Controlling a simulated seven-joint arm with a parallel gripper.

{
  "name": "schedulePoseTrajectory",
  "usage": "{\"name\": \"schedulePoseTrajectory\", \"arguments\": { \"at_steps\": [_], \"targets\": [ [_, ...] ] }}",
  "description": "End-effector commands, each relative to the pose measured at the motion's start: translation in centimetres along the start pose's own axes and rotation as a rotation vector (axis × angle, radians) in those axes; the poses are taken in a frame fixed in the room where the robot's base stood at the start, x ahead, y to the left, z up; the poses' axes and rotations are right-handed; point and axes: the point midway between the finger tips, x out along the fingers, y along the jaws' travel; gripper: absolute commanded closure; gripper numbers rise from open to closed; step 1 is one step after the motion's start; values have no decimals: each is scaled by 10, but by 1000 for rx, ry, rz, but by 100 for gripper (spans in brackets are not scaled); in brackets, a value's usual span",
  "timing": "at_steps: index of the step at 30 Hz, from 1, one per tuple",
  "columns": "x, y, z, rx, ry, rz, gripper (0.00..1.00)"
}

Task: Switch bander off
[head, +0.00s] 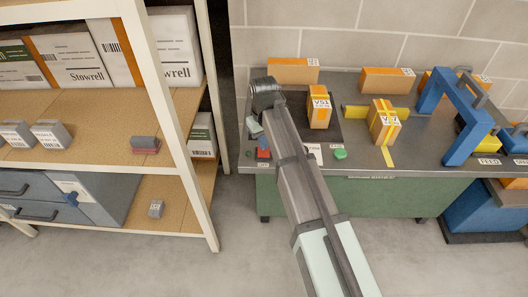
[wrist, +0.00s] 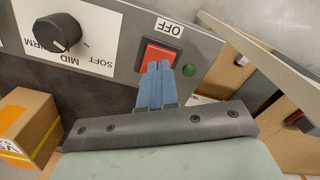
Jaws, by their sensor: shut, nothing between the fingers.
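The bander's switch is a red rocker (wrist: 158,52) on a grey panel (wrist: 120,75), with an OFF label (wrist: 169,27) beside it in the wrist view. A small dark green lamp (wrist: 189,70) sits just right of the switch. My gripper (wrist: 157,66) is shut and empty, its blue fingertips overlapping the lower part of the red switch; whether they touch it I cannot tell. In the head view my gripper (head: 263,144) is at the left end of the grey bench, by the red switch (head: 263,153). A blue arch (head: 450,105) stands at the bench's right.
A black knob (wrist: 58,32) marked SOFT, MID and FIRM is left of the switch. Strapped boxes (head: 319,108) (head: 384,122) stand on the bench (head: 420,157). A green button (head: 340,154) is near its front edge. A shelf rack (head: 175,120) stands close on the left.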

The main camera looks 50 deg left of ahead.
Motion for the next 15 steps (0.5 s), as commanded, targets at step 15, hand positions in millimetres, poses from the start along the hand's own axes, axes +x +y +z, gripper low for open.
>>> {"name": "schedulePoseTrajectory", "arguments": {
  "at_steps": [15],
  "targets": [
    [-34,0,0,0,1,0,100]
  ]
}}
